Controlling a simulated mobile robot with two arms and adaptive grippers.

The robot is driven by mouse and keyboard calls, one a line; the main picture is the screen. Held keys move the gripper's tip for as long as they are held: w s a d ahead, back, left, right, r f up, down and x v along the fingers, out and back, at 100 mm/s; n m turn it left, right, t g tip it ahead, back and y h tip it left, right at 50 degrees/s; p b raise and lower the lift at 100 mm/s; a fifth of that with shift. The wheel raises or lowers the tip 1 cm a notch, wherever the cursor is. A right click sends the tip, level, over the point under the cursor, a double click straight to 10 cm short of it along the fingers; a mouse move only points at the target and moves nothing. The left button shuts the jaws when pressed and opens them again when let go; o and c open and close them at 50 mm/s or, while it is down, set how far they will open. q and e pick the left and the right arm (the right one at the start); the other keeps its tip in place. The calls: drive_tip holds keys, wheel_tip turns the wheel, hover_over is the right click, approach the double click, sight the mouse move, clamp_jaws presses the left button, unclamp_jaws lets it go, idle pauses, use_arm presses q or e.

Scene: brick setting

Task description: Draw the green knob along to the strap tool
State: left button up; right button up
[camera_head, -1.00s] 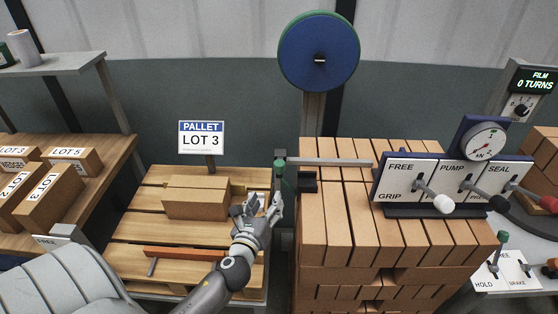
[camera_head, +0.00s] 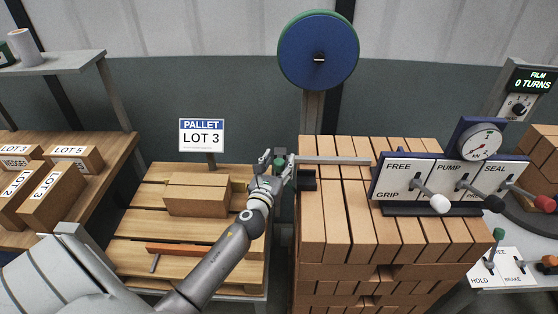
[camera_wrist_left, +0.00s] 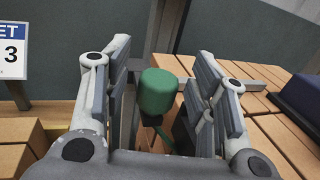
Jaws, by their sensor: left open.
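The green knob (camera_head: 280,162) stands at the left end of a grey horizontal bar (camera_head: 330,161), beside the brick stack. In the left wrist view the green knob (camera_wrist_left: 158,91) sits between the two open fingers, with a visible gap to the finger pads. My left gripper (camera_head: 278,164) is open around the knob; the fingers partly hide it in the head view. The strap tool's panel (camera_head: 428,180), marked FREE, GRIP, PUMP and SEAL, stands on the stack to the right, with a gauge (camera_head: 482,141) above it. My right gripper is not in view.
The brick stack (camera_head: 345,220) fills the middle, below the bar. A pallet (camera_head: 130,225) with boxes (camera_head: 197,194) and a LOT 3 sign (camera_head: 202,135) lies left. A strap reel (camera_head: 319,52) hangs above. A HOLD and BRAKE panel (camera_head: 508,268) is at lower right.

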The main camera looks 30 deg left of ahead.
use_arm(q)
drive_tip(key=shift+w, duration=0.35)
drive_tip(key=shift+c, duration=0.2)
clamp_jaws()
